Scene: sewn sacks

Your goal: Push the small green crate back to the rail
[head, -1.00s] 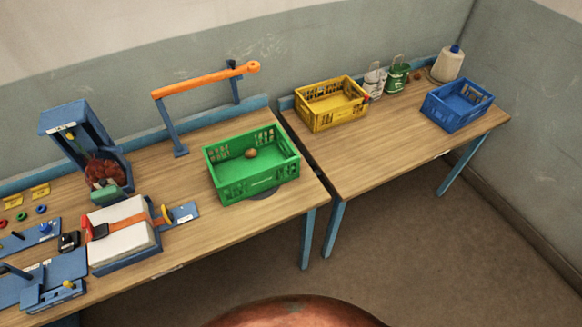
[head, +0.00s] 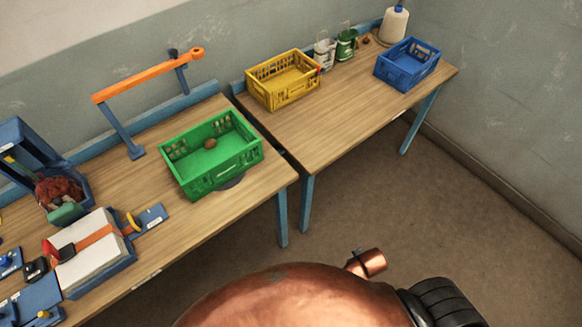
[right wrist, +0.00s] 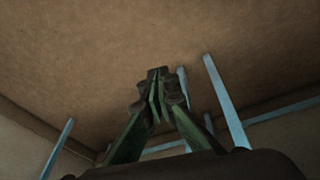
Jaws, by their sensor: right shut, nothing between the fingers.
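My left gripper is in neither view.
An orange bar (head: 150,75) on blue posts stands behind and left of the crate. A white block with an orange strap (head: 90,250) lies front left. The right table holds a yellow crate (head: 285,92) and a blue crate (head: 405,75). A narrow gap separates the tables.

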